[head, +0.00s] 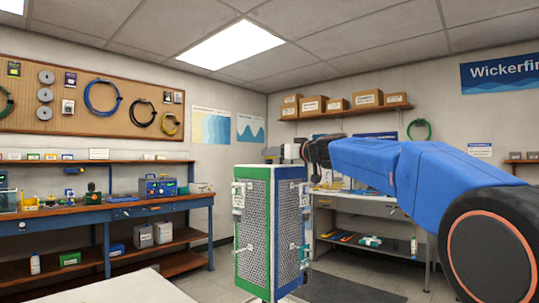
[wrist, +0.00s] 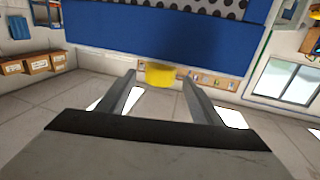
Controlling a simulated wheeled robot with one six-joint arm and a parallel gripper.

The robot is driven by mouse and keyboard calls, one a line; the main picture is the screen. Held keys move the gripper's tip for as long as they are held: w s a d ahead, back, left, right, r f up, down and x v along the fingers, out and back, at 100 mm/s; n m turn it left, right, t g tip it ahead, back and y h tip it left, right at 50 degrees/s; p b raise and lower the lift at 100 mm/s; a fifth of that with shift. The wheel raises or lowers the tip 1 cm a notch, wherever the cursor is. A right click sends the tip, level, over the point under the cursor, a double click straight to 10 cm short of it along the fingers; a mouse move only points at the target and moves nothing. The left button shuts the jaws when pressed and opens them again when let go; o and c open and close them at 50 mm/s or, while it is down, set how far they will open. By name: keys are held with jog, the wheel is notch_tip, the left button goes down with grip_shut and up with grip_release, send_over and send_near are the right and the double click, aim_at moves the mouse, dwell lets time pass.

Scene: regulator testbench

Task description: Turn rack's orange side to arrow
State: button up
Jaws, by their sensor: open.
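The rack (head: 271,232) stands upright in the middle of the head view. Its left face has a green frame and its right face a blue frame, both around perforated panels with small fittings. No orange side and no arrow show. My gripper (head: 272,155) is at the rack's top, partly hidden behind it. In the wrist view my gripper (wrist: 159,76) has its two fingers apart. A yellow piece (wrist: 160,75) shows between the fingertips, below a wide blue rail (wrist: 165,35) with perforated panel beyond. I cannot tell whether the fingers touch the yellow piece.
A blue workbench (head: 140,211) with tools stands at the left. A grey bench (head: 375,225) with a lower shelf stands behind the rack at right. A pale surface (head: 115,290) fills the lower left. A dark mat (head: 340,288) lies on the floor right of the rack.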

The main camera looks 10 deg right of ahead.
jog(key=shift+x, duration=2.5)
jog(key=c, duration=1.5)
